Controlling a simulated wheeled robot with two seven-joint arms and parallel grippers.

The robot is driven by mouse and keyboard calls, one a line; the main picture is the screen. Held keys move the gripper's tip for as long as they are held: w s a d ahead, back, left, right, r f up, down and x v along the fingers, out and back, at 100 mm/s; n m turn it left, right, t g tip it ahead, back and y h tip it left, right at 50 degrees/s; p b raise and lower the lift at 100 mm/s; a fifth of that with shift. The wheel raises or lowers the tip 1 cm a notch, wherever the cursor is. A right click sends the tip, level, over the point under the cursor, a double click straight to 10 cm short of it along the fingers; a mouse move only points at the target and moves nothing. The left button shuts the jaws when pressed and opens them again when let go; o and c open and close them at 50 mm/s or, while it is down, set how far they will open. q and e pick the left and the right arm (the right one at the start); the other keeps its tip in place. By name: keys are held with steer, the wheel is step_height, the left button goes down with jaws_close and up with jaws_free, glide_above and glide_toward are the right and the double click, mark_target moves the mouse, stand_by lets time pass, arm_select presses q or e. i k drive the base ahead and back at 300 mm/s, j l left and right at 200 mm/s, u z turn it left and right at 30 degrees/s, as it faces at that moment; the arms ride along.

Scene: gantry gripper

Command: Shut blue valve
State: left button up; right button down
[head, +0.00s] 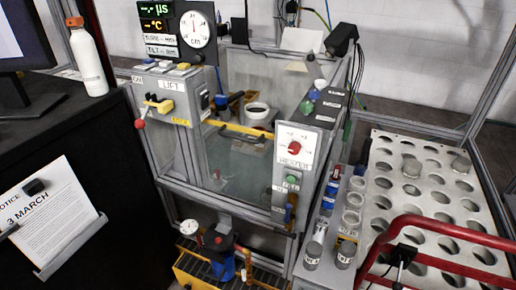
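No part is clearly readable as a blue valve. A blue upright part (330,196) with a red piece near its top stands at the right of the tank frame, beside pale cylinders. A blue body (228,268) under a black top sits low in the frame, below the tank, next to a round white gauge (189,227). A smaller blue part (221,103) shows inside the tank. I cannot tell which of these is the valve, or whether it is open or shut. I cannot make out either gripper in the head view.
A glass tank (240,165) in a metal frame fills the middle. A heater panel (294,147) is on its front right corner. A perforated rack (432,190) and a red rail (450,229) are at right. A black bench (75,140) with a white bottle (88,62) is at left.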

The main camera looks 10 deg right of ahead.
mark_target(286, 220)
steer(key=i+j, duration=0.35)
steer(key=i+j+z, duration=0.15)
steer(key=z, duration=0.25)
steer(key=i+j+z, duration=0.1)
steer(key=z, duration=0.3)
steer(key=j+z, duration=0.25)
steer(key=z, duration=0.2)
steer(key=i+j, duration=0.05)
